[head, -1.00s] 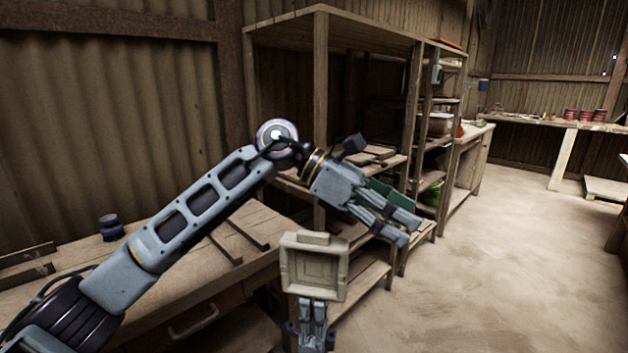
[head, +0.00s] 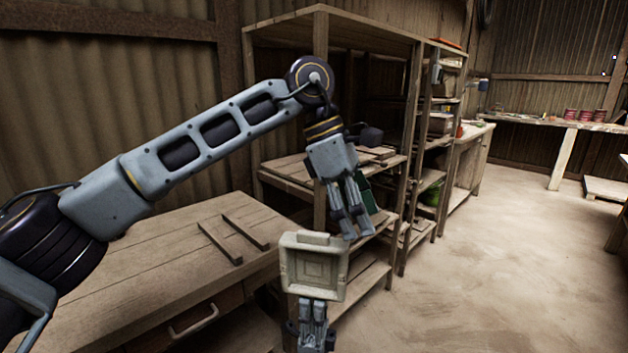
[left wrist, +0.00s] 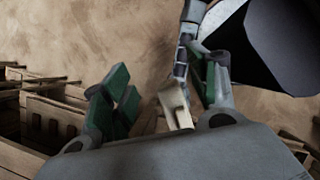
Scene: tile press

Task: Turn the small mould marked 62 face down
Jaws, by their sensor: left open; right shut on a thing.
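A small cream mould (head: 314,266) with a square stepped recess and a tab on its top edge stands upright in the head view, its recess facing me. My right gripper (head: 314,304) is shut on its lower edge from below and holds it in the air. No number 62 can be read on it. My left gripper (head: 354,232) is open and empty, pointing down, above and a little right of the mould. In the left wrist view the mould (left wrist: 176,106) shows edge-on between the open green-padded fingers, still some way off.
A wooden workbench (head: 160,255) with two wooden strips (head: 234,238) stands at the left. A wooden shelf unit (head: 320,120) stands behind my left gripper. Open floor (head: 500,270) lies to the right.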

